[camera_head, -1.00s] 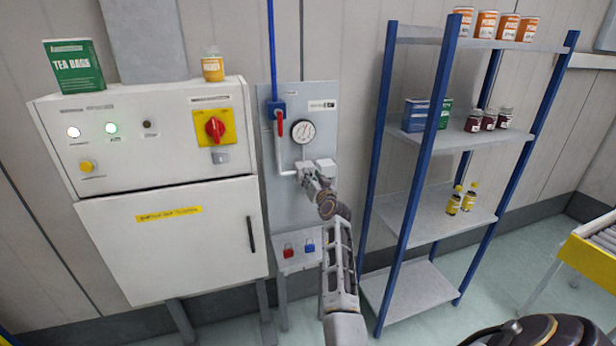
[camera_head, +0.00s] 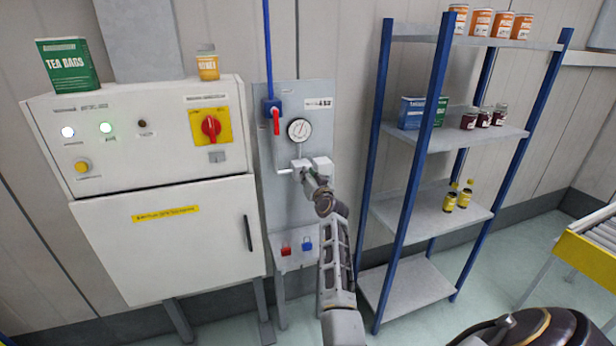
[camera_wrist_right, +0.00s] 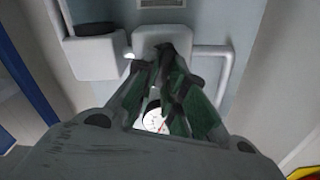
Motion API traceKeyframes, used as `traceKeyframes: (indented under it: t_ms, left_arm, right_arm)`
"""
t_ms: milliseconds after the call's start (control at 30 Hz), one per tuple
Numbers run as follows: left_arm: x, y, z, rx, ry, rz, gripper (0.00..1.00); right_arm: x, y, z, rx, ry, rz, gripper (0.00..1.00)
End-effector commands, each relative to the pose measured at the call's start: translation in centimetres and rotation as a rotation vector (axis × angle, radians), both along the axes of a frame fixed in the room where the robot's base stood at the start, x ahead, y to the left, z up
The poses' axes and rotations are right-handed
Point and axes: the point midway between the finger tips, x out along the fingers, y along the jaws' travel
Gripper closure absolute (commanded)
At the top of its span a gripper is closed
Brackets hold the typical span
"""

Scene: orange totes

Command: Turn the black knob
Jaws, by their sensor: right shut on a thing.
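The black knob (camera_wrist_right: 174,38) is a small dark shape on a pale block (camera_wrist_right: 150,38) in the right wrist view, mostly covered by my fingertips. My right gripper (camera_wrist_right: 172,55) is shut on it, with the greenish fingers meeting at the block. In the head view my right gripper (camera_head: 309,174) reaches the pale block on the grey wall panel (camera_head: 279,214), below a round gauge (camera_head: 299,130). The knob is hidden there. My left gripper is not in view.
A red lever (camera_head: 276,121) is just up and left of the gauge. A white control cabinet (camera_head: 198,239) stands to the left. A blue-posted shelf (camera_head: 407,289) with jars and boxes stands close on the right.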

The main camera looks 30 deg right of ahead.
Motion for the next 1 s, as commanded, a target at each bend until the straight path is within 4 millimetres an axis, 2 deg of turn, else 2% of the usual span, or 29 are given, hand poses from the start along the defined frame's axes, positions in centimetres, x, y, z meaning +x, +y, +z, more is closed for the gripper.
traceKeyframes:
  t_ms: [300, 600, 633, 767, 1000]
  left_arm:
    - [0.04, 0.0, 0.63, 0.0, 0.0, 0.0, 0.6]
    - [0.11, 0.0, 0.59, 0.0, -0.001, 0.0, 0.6]
    - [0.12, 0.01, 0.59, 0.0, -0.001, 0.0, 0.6]
    - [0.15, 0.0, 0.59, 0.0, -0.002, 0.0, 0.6]
    - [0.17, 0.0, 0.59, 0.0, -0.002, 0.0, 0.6]
  right_arm:
    - [0.02, -0.09, 0.14, 0.085, -0.023, 0.0, 1.0]
    - [0.03, -0.07, 0.13, 0.092, -0.025, 0.0, 1.0]
    - [0.03, -0.07, 0.13, 0.092, -0.025, 0.0, 0.85]
    - [0.03, -0.07, 0.1, 0.092, -0.024, 0.0, 0.68]
    - [0.01, -0.07, 0.03, 0.091, -0.023, 0.001, 0.66]
